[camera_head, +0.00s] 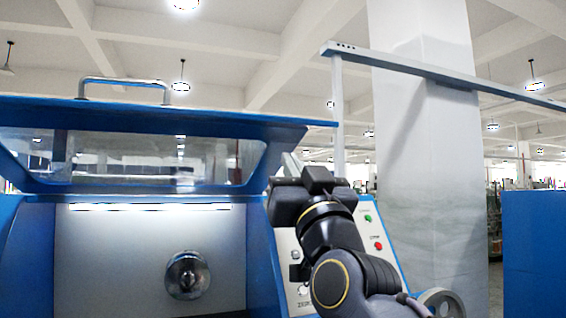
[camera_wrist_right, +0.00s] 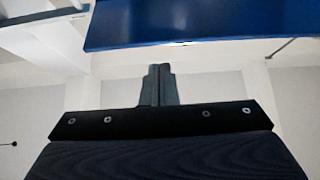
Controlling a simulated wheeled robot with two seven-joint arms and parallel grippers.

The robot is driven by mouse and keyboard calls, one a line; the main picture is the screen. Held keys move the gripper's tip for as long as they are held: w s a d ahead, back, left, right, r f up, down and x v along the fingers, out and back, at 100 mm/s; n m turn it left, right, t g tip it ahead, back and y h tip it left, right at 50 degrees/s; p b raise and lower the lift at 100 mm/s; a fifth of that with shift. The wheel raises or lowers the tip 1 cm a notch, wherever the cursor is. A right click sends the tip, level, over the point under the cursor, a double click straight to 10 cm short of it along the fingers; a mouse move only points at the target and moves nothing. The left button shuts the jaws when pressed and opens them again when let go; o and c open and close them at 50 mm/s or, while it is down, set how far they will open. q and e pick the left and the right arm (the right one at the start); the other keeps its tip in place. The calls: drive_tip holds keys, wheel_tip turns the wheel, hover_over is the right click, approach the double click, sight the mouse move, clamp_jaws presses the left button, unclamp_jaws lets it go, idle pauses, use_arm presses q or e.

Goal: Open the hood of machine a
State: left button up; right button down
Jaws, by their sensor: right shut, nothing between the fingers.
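The machine's blue hood (camera_head: 225,112), with a clear window (camera_head: 140,158) and a metal handle (camera_head: 125,83) along its top, stands raised in the head view. Below it the lit interior and a round metal chuck (camera_head: 187,275) show. My right gripper (camera_head: 290,163) is at the right end of the hood, its fingers pointing up; whether they touch it I cannot tell. In the right wrist view my fingers (camera_wrist_right: 158,84) are together and empty, with a blue panel (camera_wrist_right: 200,22), likely the hood, beyond them. My left gripper is out of view.
The machine's control panel (camera_head: 372,225) with green and red buttons is partly hidden behind my right arm. A handwheel (camera_head: 442,302) is at lower right.

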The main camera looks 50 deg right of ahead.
drive_tip(key=shift+v, duration=1.6)
